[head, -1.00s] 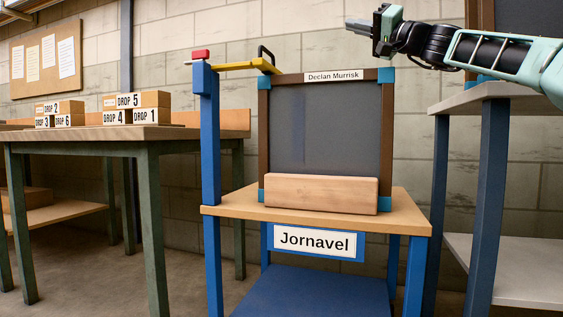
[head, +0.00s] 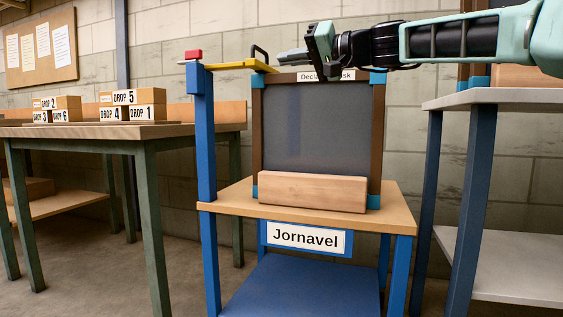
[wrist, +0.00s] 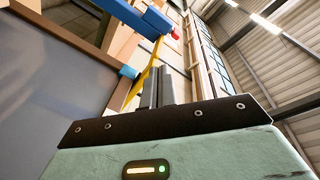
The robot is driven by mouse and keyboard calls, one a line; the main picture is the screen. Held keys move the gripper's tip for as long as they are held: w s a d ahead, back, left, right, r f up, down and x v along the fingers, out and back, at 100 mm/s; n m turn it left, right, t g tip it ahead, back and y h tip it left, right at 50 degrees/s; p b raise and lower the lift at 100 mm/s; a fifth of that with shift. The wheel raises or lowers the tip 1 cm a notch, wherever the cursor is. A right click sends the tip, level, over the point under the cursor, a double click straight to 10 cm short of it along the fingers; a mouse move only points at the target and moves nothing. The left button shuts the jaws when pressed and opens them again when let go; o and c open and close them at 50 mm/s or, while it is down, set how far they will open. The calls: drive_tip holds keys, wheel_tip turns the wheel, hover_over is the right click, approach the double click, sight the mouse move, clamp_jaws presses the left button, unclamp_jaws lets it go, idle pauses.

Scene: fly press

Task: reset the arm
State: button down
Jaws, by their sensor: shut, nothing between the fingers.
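The yellow arm (head: 238,66) lies roughly level across the top of a blue post (head: 206,140). In the wrist view, my shut fingers (wrist: 157,90) point towards the yellow arm (wrist: 143,85), with the red block (wrist: 176,33) beyond. The handle is not clearly seen there.
A dark framed panel (head: 318,125) labelled Declan Murrisk stands on the Jornavel stand (head: 225,195), below my gripper, with a wooden block (head: 312,191) before it. A table (head: 75,132) with DROP blocks is at left. A grey shelf (head: 500,97) is at right.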

drive_tip(key=s+a+f+n+g+h+p, duration=0.1)
drive_tip(key=s+a+f+g+h+p, duration=0.25)
drive_tip(key=s+a+f, duration=0.3)
drive_tip(key=s+f+n+g+h+p, duration=0.15)
drive_tip(key=s+f+h+p, duration=0.35)
drive_tip(key=s+f, duration=0.7)
drive_tip(key=s+d+f+g+h+p, duration=0.1)
drive_tip(key=s+d+f+h+p, duration=0.15)
drive_tip(key=s+d, duration=0.45)
drive_tip(key=s+d+f+n+g+h+p, duration=0.1)
drive_tip(key=s+d+f+h+p, duration=0.1)
drive_tip(key=s+d+f+p, duration=0.45)
drive_tip(key=s+d+g+h+p, duration=0.15)
drive_tip(key=s+d, duration=0.25)
drive_tip(key=s, duration=0.5)
wheel_tip(320, 180, up, 37)
drive_tip(key=d+p, duration=0.1)
drive_tip(key=p, duration=3.5)
drive_tip(key=shift+s+h+p, duration=0.35)
drive_tip(key=shift+s+p, duration=0.05)
drive_tip(key=shift+s, duration=0.05)
drive_tip(key=shift+d, duration=0.1)
